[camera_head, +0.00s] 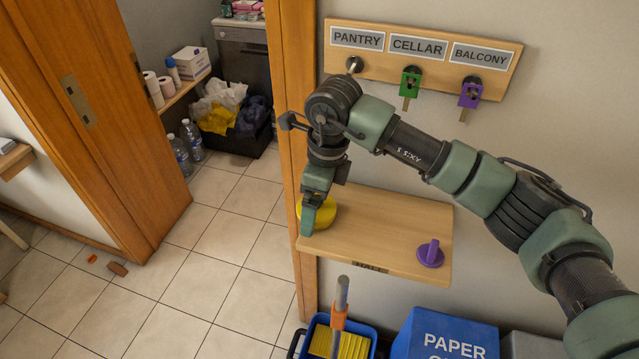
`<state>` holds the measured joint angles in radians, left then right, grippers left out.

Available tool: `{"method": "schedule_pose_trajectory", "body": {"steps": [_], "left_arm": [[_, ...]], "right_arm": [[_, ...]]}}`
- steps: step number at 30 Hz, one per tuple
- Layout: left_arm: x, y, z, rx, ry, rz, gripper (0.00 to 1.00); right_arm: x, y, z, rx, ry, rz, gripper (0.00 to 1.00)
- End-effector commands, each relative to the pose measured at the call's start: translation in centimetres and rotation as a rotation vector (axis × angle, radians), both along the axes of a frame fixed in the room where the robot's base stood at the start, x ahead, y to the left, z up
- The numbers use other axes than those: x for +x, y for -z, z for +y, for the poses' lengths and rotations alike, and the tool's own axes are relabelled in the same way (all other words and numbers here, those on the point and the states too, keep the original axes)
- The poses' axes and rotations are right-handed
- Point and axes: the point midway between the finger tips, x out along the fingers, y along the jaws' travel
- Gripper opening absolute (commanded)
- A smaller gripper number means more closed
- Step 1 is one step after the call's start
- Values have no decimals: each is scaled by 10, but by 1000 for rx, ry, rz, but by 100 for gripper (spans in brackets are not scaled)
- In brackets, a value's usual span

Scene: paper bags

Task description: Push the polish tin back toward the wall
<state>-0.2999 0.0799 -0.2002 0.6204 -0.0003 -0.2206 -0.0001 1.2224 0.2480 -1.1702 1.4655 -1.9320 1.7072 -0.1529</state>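The polish tin appears to be the round yellow object (324,214) at the left end of the wooden wall shelf (385,240). My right arm reaches in from the right and bends down over the tin. My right gripper (308,222) points down at the tin's left front side, near the shelf's left edge. It hides part of the tin, and I cannot tell whether it touches it. Only one green finger shape shows clearly, so its opening is unclear. My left gripper is out of view.
A purple knobbed object (431,254) stands on the shelf's right part. Above, a key board (420,50) holds a green key (410,84) and a purple key (469,97). A wooden door frame (291,130) borders the shelf's left. Blue bins (445,335) stand below.

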Motion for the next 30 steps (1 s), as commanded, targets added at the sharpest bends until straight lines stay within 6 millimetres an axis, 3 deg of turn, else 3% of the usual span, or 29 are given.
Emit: {"method": "schedule_pose_trajectory", "body": {"steps": [6, 14, 21, 30], "left_arm": [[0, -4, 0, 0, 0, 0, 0], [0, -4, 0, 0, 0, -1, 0], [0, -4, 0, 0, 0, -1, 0], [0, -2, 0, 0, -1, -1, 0]], "right_arm": [[0, 13, 2, -1, -1, 0, 100], [0, 14, 2, 0, -1, 0, 100], [0, 14, 2, 0, -1, -1, 34], [2, 14, -1, -1, 1, -2, 33]]}}
